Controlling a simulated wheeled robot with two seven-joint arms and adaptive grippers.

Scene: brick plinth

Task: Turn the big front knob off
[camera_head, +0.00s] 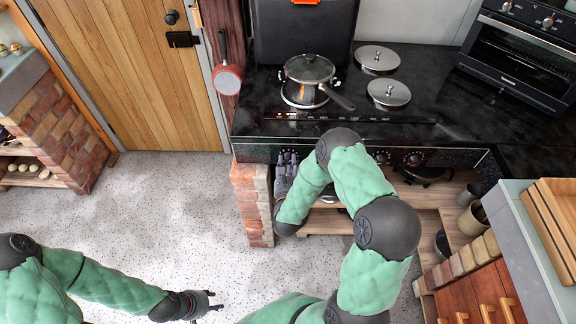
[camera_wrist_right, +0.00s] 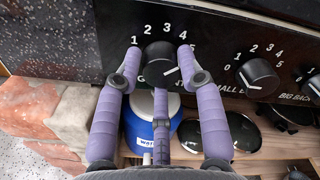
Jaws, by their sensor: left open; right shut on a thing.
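The big front knob (camera_wrist_right: 160,62) is a round black dial on the stove's black front panel, with printed numbers around it. My right gripper (camera_wrist_right: 158,55) has its purple fingers on both sides of this knob, shut on it. A third finger stands below and partly covers the label under it. The white mark on the knob points to the lower right. In the head view my right gripper (camera_head: 287,160) is at the left end of the panel and hides this knob. My left gripper (camera_head: 213,303) is open and empty above the floor, far from the stove.
Another knob (camera_wrist_right: 258,77) sits to the right on the panel, with one more beyond it. A lidded pan (camera_head: 310,70) stands on the front left of the black stove top (camera_head: 440,110). Speckled floor (camera_head: 165,195) is free at left.

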